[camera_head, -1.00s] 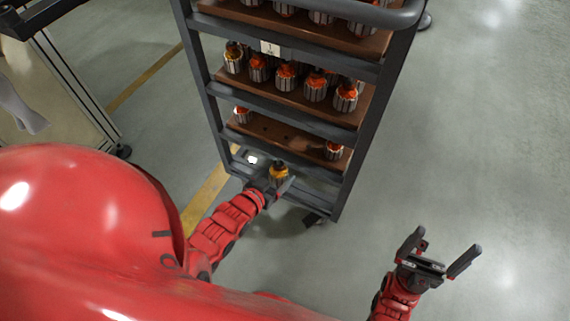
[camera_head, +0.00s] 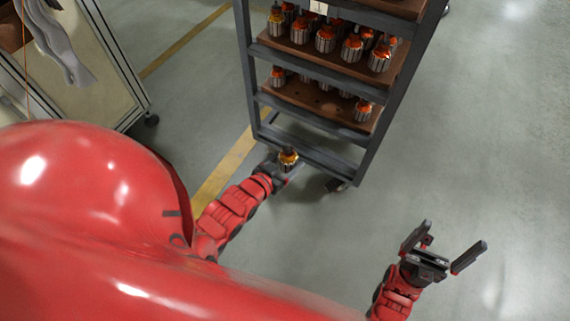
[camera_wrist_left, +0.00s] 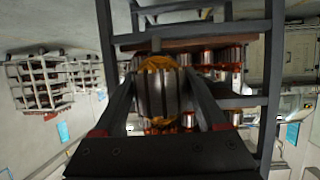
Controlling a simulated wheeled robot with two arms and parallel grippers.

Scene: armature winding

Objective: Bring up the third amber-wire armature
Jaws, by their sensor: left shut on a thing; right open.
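My left gripper (camera_head: 284,170) is shut on an amber-wire armature (camera_head: 288,157), held upright in front of the rack's lower end. In the left wrist view the armature (camera_wrist_left: 161,88) shows amber windings on top and a grey slotted body between the two fingers. It looks clear of the rack. My right gripper (camera_head: 441,251) is open and empty at the lower right, over bare floor.
A dark wheeled rack (camera_head: 314,138) stands ahead. Its brown shelf boards (camera_head: 300,97) hold several armatures (camera_head: 325,39), mostly with orange-red windings. A bench or cabinet (camera_head: 92,70) with a grey cloth stands at left. The floor at right is clear.

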